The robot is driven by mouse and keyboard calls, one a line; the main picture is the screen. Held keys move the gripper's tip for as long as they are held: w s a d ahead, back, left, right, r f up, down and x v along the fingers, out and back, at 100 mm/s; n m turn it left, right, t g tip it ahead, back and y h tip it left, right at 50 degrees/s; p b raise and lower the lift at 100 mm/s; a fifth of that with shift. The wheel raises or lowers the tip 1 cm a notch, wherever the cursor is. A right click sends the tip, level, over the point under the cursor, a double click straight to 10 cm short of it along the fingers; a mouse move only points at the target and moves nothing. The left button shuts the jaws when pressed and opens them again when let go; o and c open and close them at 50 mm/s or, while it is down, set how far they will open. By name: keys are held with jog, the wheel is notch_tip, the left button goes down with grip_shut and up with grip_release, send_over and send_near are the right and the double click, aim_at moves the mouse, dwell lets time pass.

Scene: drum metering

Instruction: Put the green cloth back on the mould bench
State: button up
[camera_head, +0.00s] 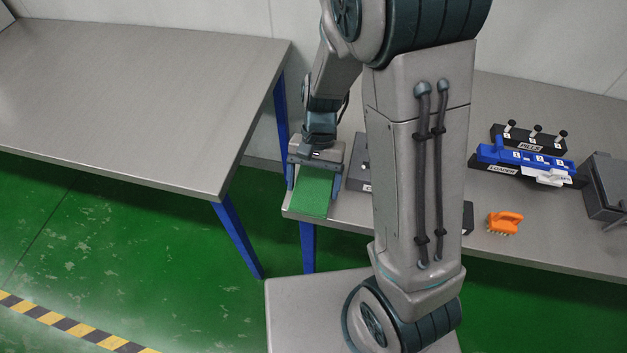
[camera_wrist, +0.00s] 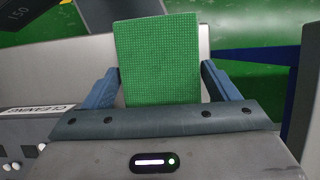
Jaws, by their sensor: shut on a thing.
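The green cloth (camera_head: 313,196) is a flat green rectangle with a fine grid texture, held between the two fingers of my gripper (camera_head: 314,184). In the wrist view the cloth (camera_wrist: 158,60) stands out between the blue-grey fingers of my gripper (camera_wrist: 160,88) and reaches beyond their tips. The cloth is over or near the left end of the right-hand metal bench (camera_head: 350,208); I cannot tell whether it touches the top. A second, bare metal bench (camera_head: 130,100) stands at the left. No label shows which is the mould bench.
On the right-hand bench are an orange brush (camera_head: 505,222), a blue block on a loader base (camera_head: 525,160), a black block with levers (camera_head: 528,138) and a grey box (camera_head: 605,185). A block labelled CLEANING (camera_wrist: 35,108) lies left in the wrist view. A gap separates the benches.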

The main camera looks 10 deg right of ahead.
jog(key=o, duration=0.9)
jog(key=shift+r, duration=0.25)
jog(key=v, duration=1.1)
jog(key=shift+s+d+r+n+t+h, duration=0.25)
jog(key=shift+s+d+r+n+t, duration=0.6)
jog(key=shift+s+d+t, duration=0.7)
jog(key=shift+s+d+r+n+t+h, duration=0.4)
jog(key=shift+s+d+r+t, duration=0.65)
jog(key=shift+s, duration=0.9)
jog(key=shift+s+d+r+n+t+h, duration=0.15)
jog(key=shift+s+d+r+n+t, duration=0.8)
jog(key=shift+s+d, duration=0.75)
jog(key=shift+a+r, duration=0.1)
jog(key=shift+r, duration=0.05)
